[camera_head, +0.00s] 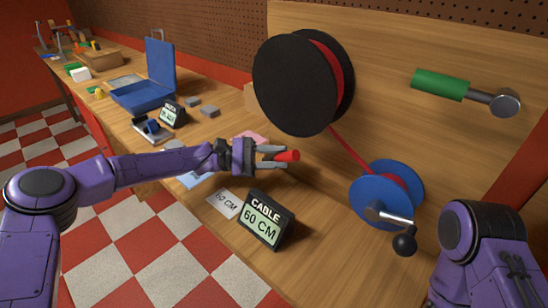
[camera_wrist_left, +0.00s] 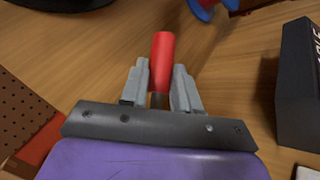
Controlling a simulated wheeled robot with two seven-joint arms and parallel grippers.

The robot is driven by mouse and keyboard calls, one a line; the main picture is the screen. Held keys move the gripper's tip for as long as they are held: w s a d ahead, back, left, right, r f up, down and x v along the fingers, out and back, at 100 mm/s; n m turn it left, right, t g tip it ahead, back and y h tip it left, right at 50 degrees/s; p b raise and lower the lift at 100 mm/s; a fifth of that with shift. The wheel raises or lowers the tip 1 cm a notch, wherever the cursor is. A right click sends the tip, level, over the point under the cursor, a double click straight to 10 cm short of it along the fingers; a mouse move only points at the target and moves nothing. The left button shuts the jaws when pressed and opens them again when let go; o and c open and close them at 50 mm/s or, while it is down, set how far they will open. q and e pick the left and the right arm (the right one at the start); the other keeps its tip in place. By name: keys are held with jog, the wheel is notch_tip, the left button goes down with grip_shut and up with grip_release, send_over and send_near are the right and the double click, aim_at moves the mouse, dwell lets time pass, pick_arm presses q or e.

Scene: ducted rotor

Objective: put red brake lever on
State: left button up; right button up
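The red brake lever shows as a red cylindrical grip (camera_head: 289,156) at the fingertips of my left gripper (camera_head: 272,157). In the left wrist view, the red grip (camera_wrist_left: 162,58) lies between the two grey fingers (camera_wrist_left: 160,90), pointing away from the palm. A short metal part shows at its near end. The fingers are close against it on both sides, and the left gripper looks shut on it, above the wooden bench (camera_head: 330,272). A green handle with a round metal end (camera_head: 441,84) sits on the upright wooden panel. My right gripper is out of view.
A black spool (camera_head: 290,85) feeds red cable to a blue drum (camera_head: 367,184) with a crank and black knob (camera_head: 404,245). A "CABLE 60 CM" display (camera_head: 266,221) stands in front. A blue open case (camera_head: 145,97) is farther left. The front bench is mostly clear.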

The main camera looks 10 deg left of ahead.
pick_arm(q)
jog(key=o, duration=0.4)
jog(key=shift+w, duration=0.1)
jog(key=shift+c, duration=0.2)
jog(key=shift+f, duration=0.1)
jog(key=a, duration=0.3)
jog(key=a+b, duration=0.1)
jog(key=a, duration=0.2)
jog(key=a+f+b, duration=0.1)
jog(key=a, duration=0.2)
jog(key=shift+a, duration=0.15)
jog(key=shift+s+a, duration=0.2)
jog(key=shift+a, duration=0.35)
